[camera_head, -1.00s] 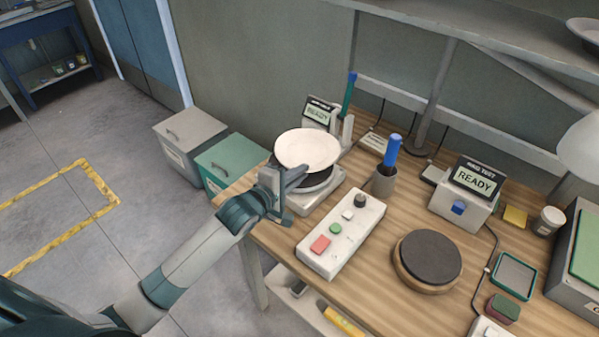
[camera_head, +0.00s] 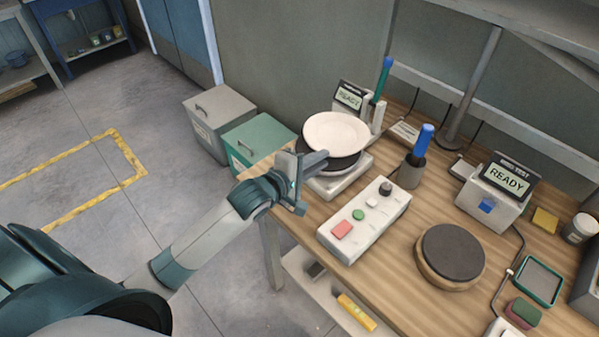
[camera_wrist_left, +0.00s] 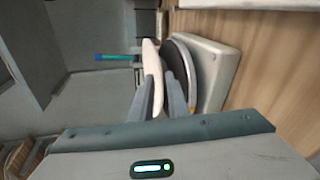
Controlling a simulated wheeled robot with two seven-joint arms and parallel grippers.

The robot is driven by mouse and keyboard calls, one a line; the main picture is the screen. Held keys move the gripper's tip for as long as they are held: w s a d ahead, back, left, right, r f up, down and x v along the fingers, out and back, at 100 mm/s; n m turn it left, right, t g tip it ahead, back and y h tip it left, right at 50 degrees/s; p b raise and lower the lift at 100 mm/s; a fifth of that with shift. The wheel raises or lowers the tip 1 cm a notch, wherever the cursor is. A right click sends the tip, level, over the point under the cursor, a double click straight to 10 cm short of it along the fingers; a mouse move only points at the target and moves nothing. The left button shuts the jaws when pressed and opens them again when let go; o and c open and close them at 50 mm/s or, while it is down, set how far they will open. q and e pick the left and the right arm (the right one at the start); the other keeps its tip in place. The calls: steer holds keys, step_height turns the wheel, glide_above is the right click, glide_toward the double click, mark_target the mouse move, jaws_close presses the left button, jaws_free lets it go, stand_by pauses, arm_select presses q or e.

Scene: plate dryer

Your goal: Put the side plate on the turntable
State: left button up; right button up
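The white side plate (camera_head: 335,129) is above a dark round disc (camera_head: 357,163) on a pale square base, apparently the turntable. My left gripper (camera_head: 312,160) is at the plate's near edge. In the left wrist view the plate (camera_wrist_left: 151,58) shows nearly edge-on, its rim between the two fingers (camera_wrist_left: 162,90), which look closed on it. The dark disc (camera_wrist_left: 186,58) lies beside and below the plate, with a gap that seems to separate them. The plate hides much of the disc in the head view. My right gripper is out of view.
A button panel (camera_head: 365,218) stands in front of the base, and a pen cup (camera_head: 411,172) to its right. A dark-topped wooden round (camera_head: 453,250) lies further right. A READY display box (camera_head: 495,199) stands behind it. Green (camera_head: 259,142) and grey bins stand left of the table.

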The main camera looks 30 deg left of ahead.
arm_select(q)
steer(key=b+v, duration=0.1)
steer(key=v, duration=0.7)
steer(key=shift+s+b, duration=0.25)
steer(key=shift+b, duration=0.05)
stand_by(0.6)
